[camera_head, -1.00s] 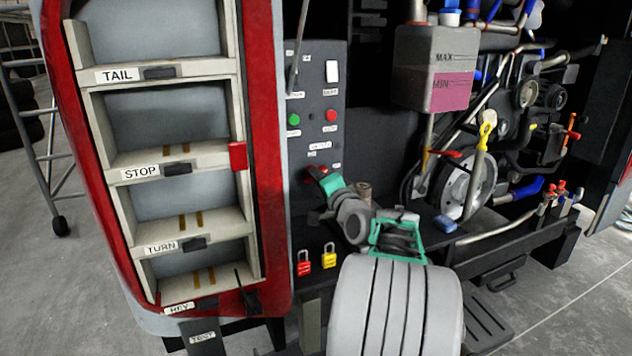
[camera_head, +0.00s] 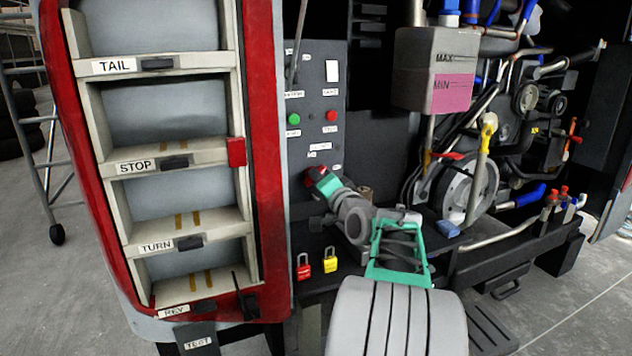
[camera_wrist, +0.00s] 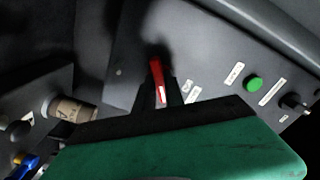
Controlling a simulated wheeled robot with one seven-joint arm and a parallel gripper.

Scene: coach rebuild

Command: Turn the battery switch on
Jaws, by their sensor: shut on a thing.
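The battery switch is a red handle (camera_wrist: 157,80) low on the dark grey control panel (camera_head: 315,100). In the wrist view the handle shows between my gripper's dark fingertips (camera_wrist: 168,94). In the head view my gripper (camera_head: 316,175) reaches the panel's lower part and is shut on the handle, covering most of it; only a little red shows at the tips. The marks around the switch are too small or hidden to read.
Red (camera_head: 303,266) and yellow (camera_head: 330,259) padlocks hang below. A lamp rack (camera_head: 170,160) stands left; engine parts and a fluid tank (camera_head: 435,70) are right.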

